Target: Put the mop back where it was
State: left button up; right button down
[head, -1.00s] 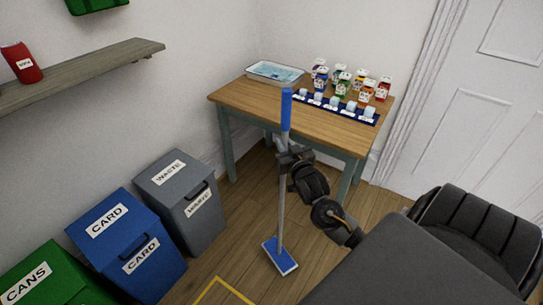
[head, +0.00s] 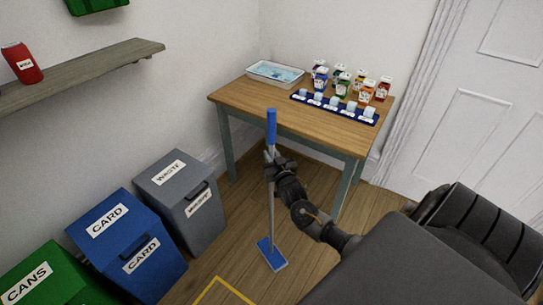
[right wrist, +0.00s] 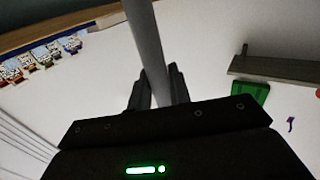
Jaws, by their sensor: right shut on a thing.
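The mop (head: 271,207) has a blue grip at the top, a grey pole and a flat blue head (head: 271,254). It stands nearly upright in the head view, its head at or just above the wooden floor; I cannot tell whether it touches. My right gripper (head: 270,158) is shut on the pole just below the blue grip. In the right wrist view the pole (right wrist: 148,45) runs up between the two dark fingers (right wrist: 160,88). My left gripper is not in view.
A yellow floor outline (head: 222,291) lies in front of the mop head. Grey waste (head: 180,200), blue card (head: 125,243) and green cans (head: 45,280) bins stand at left. A wooden table (head: 240,93) with a tray and several small bottles stands behind. A shelf (head: 90,73) juts from the wall.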

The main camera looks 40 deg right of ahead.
dwell(0.3)
jog(key=c, duration=1.7)
grip_release()
jog(key=shift+f, duration=0.2)
jog(key=o, duration=0.4)
jog(key=shift+r, duration=0.1)
jog(key=v, duration=1.2)
jog(key=shift+b, duration=0.4)
